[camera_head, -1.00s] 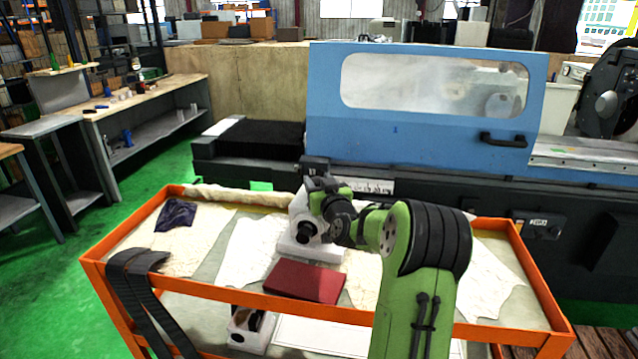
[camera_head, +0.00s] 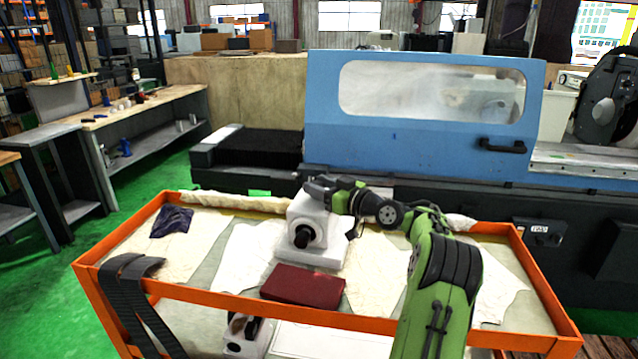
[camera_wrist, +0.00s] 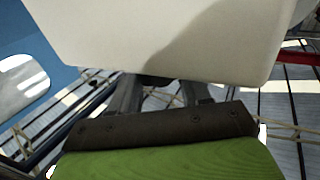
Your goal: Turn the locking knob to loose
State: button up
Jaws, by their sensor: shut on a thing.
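A white device (camera_head: 323,256) with a black round part (camera_head: 302,236) on its front stands on the orange cart. My gripper (camera_head: 317,187) reaches in from the right at the device's top. In the wrist view, the two dark fingers of my gripper (camera_wrist: 158,92) are close to the white device body (camera_wrist: 170,35). A small dark piece, apparently the locking knob (camera_wrist: 156,80), shows between the fingers against the white body. My gripper is shut on it. Most of the knob is hidden by the fingers and the body, and its marking or setting cannot be seen.
The orange cart rim (camera_head: 230,302) surrounds the device. A dark red box (camera_head: 303,286) lies in front of it, and a dark cloth (camera_head: 172,220) lies at the left. The blue grinder cover (camera_head: 420,145) stands behind. A workbench (camera_head: 150,112) is at the far left.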

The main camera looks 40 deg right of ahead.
jog(key=shift+d+r+n+y+p, duration=0.15)
jog(key=shift+n+y+p, duration=0.45)
jog(key=shift+p, duration=0.65)
jog(key=shift+d+r+n+y+p, duration=0.15)
jog(key=shift+n+y+p, duration=0.15)
jog(key=shift+y+p, duration=0.7)
jog(key=shift+a+g+p, duration=0.1)
jog(key=shift+g+p, duration=0.2)
jog(key=shift+p, duration=0.4)
jog(key=shift+f+n+g+y+p, duration=0.25)
jog(key=shift+n+y+p, duration=0.5)
jog(key=shift+p, duration=0.95)
jog(key=o, duration=1.1)
jog(key=v, duration=1.5)
jog(key=shift+s, duration=0.3)
jog(key=shift+d, duration=0.25)
jog(key=shift+c, duration=0.2)
